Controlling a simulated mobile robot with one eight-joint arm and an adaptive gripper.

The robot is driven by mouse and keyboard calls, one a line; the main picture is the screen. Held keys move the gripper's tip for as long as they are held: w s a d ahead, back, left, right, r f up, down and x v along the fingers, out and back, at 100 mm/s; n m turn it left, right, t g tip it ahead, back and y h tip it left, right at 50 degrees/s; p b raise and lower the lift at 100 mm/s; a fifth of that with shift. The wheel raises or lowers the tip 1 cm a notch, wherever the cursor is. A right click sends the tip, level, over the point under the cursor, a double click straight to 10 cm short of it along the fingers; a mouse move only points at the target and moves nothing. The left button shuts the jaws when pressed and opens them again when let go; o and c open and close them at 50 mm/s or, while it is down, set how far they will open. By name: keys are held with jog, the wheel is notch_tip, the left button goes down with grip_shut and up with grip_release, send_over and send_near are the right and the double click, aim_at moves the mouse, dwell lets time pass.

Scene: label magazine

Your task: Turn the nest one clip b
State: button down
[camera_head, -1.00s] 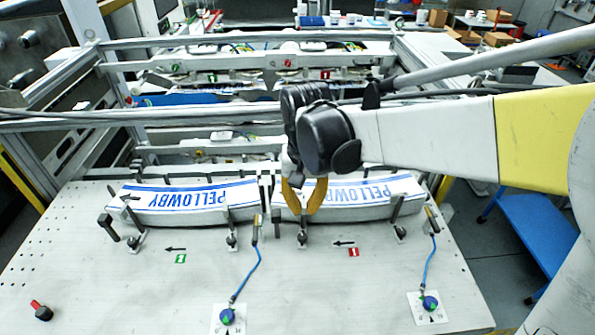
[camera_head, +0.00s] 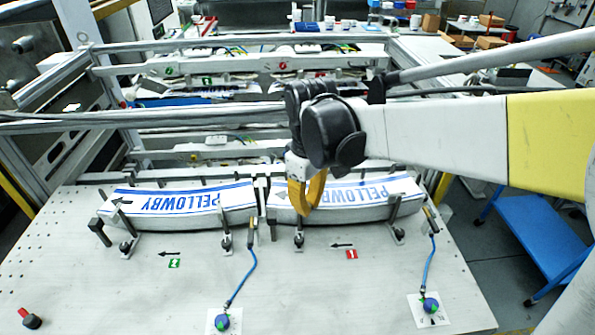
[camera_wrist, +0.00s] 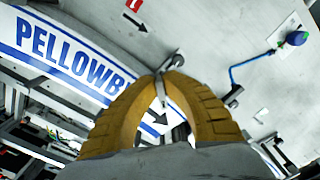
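Two curved label stacks printed PELLOWBY in blue lie side by side: one at the left (camera_head: 178,203), one at the right (camera_head: 352,197). The red 1 plate (camera_head: 352,254) marks the right nest, with a printed arrow pointing left beside it. A thin metal clip (camera_head: 299,238) with a dark foot stands at the left front of the right stack. My gripper (camera_head: 303,213) is over this clip. In the wrist view, the yellow fingertips (camera_wrist: 160,74) come close together with the clip's arm (camera_wrist: 163,90) between them. The fingers hide part of the right stack.
Other clips stand at the left stack (camera_head: 226,240) and the right stack's right end (camera_head: 397,232). Blue knobs (camera_head: 430,305) with blue cables sit on the front plate. A metal frame bar (camera_head: 200,117) crosses behind. The front of the plate is mostly clear.

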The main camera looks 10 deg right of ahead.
jog(key=shift+w+d+n+b, duration=0.1)
jog(key=shift+w+n+b, duration=0.1)
jog(key=shift+n, duration=1)
jog(key=shift+w+d+n+b, duration=0.1)
jog(key=shift+w+n, duration=0.05)
jog(key=shift+n, duration=1.05)
jog(key=shift+w+d+n+b, duration=0.1)
jog(key=shift+w+n+b, duration=0.1)
jog(key=shift+n, duration=1)
jog(key=c, duration=1.5)
grip_release()
jog(key=shift+c, duration=0.2)
notch_tip(320, 180, up, 12)
